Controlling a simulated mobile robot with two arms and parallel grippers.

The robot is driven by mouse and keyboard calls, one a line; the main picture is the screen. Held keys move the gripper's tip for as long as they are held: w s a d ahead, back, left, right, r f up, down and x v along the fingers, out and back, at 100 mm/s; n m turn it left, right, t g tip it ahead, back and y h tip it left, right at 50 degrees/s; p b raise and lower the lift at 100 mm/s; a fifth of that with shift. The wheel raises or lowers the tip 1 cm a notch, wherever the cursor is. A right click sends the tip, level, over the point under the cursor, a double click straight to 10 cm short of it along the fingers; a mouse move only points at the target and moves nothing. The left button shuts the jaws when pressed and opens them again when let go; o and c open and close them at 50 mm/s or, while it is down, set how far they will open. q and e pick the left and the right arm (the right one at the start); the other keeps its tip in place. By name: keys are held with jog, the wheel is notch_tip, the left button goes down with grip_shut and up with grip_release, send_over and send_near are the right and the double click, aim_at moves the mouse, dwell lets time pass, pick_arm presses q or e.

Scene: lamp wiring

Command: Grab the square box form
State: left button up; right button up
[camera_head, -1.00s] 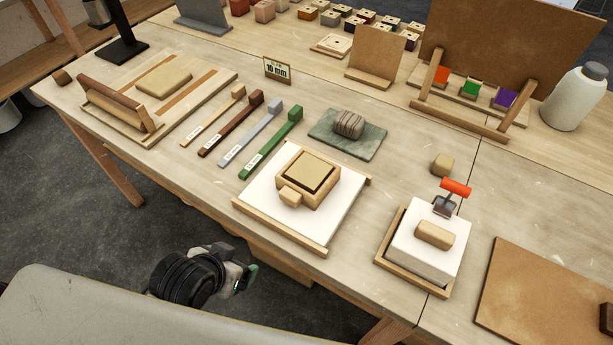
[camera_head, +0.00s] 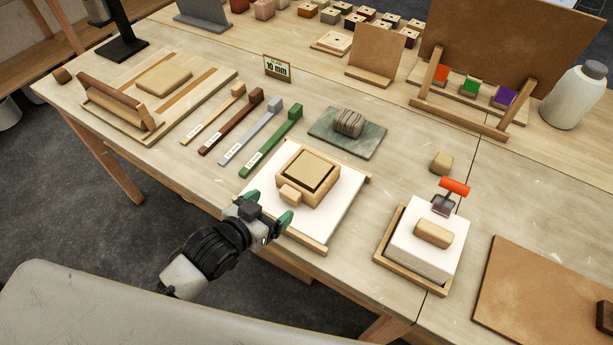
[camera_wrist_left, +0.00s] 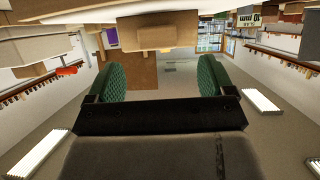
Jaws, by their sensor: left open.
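The square box form (camera_head: 322,190) is a light wooden frame with a small block handle (camera_head: 291,194) on its near side. It sits on a white slab (camera_head: 337,222) with wooden edging, and a tan square fills its top. My left gripper (camera_head: 266,209) is open and empty at the slab's near left corner, short of the handle and apart from it. In the left wrist view my two green fingers (camera_wrist_left: 160,76) stand wide apart, and a wooden block (camera_wrist_left: 157,31), seemingly the handle, shows above the space between them. My right gripper is not in view.
Several coloured strips (camera_head: 272,142) lie left of the slab. A striped lump on a green stone tile (camera_head: 371,142) stands behind. A white block (camera_head: 421,261) in a wooden tray, with a red-handled scraper (camera_head: 446,197), is to the right. A brown board (camera_head: 535,292) lies at far right.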

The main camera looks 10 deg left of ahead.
aim_at(286, 197)
pick_arm(q)
jog(key=p+x, duration=0.1)
jog(key=x, duration=0.4)
jog(key=shift+d+f+p, duration=0.15)
jog(key=shift+d+p, duration=0.05)
jog(key=shift+p, duration=0.1)
jog(key=shift+w+d+f, duration=0.1)
jog(key=shift+w+f, duration=0.15)
jog(key=shift+w, duration=0.05)
jog(key=shift+s, duration=0.1)
jog(key=shift+c, duration=1)
jog(key=c, duration=1)
jog(key=shift+r, duration=0.15)
jog(key=shift+c, duration=0.4)
